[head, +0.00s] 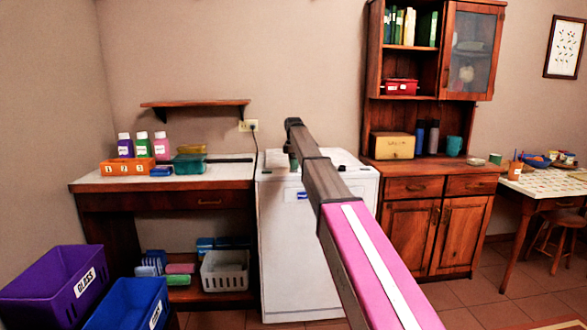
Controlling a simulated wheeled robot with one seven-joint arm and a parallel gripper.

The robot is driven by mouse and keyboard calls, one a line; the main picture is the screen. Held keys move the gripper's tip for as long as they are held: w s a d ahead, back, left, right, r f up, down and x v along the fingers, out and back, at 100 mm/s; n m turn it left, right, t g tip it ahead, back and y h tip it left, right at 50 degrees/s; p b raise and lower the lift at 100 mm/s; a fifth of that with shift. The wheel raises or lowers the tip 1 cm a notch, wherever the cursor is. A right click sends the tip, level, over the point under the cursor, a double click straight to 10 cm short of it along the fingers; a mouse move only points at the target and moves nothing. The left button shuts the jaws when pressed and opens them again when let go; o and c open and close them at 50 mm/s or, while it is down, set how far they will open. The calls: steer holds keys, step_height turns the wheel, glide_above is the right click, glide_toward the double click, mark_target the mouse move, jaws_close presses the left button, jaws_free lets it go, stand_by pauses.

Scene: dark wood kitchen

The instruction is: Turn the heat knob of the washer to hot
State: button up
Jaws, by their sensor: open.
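The white washer (283,250) stands in the middle of the head view, between a counter and a wooden cabinet. Its top shows on both sides of my arm, and a small blue-and-white label sits on its upper front. The heat knob cannot be made out; my arm covers part of the washer's top and front. My arm reaches forward from the lower right to above the back of the washer top. My gripper (292,158) is at its far end, small and partly hidden, over the washer top. It is open, and no held thing shows.
Left counter (225,174) holds bottles, an orange box and a teal container. A wall shelf (195,104) hangs above it. Purple (50,285) and blue (130,308) bins stand front left. The wooden cabinet (435,187) is close on the right, with a table (535,187) beyond.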

steer(key=shift+f, duration=0.9)
steer(key=c, duration=0.9)
steer(key=shift+c, duration=0.2)
